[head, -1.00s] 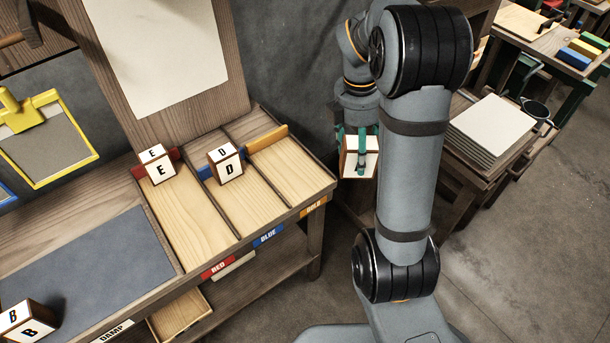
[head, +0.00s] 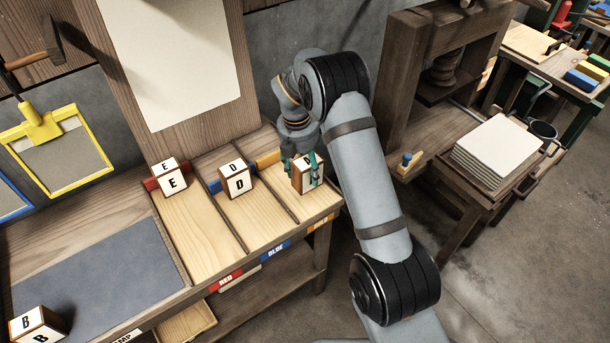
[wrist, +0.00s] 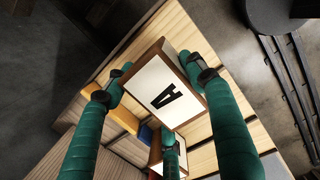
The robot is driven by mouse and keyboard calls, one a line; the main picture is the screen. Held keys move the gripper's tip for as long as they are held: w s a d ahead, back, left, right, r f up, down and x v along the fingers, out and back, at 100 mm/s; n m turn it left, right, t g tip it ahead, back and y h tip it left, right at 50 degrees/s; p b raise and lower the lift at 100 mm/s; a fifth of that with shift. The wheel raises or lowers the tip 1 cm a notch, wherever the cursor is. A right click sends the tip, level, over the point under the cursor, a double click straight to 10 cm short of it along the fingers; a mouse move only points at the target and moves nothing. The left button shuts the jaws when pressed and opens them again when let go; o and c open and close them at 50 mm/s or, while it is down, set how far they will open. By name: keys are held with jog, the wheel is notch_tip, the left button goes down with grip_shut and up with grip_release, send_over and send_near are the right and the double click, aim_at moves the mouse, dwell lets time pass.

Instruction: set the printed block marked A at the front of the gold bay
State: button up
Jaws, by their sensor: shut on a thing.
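The printed block marked A (wrist: 172,88) is white-faced with brown wooden sides. In the head view the block (head: 301,180) is over the gold bay (head: 316,206), around the bay's middle, with bare wood between it and the front edge. My gripper (head: 309,170) is shut on it from above, with green fingers on its sides; the gripper (wrist: 157,88) also shows in the wrist view. I cannot tell whether the block touches the bay floor. The gold label (head: 321,219) is on the bay's front edge, and the gold strip (head: 267,159) is at its back.
Block D (head: 236,180) stands at the back of the blue bay, left of the gold bay. Block E (head: 171,181) stands at the back of the red bay. Block B (head: 36,325) is at the lower left. A paper stack (head: 497,150) lies on the right table.

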aim_at(302, 160)
jog(key=shift+f+p, duration=0.35)
jog(key=shift+f, duration=1.7)
jog(key=shift+f, duration=0.25)
jog(key=o, duration=1.3)
jog(key=shift+r, duration=0.1)
jog(key=shift+c, duration=0.2)
jog(key=r, duration=0.8)
jog(key=s+a+r, duration=0.1)
jog(key=r, duration=0.3)
jog(key=shift+a+r, duration=0.1)
jog(key=shift+r, duration=0.05)
jog(key=shift+w, duration=0.1)
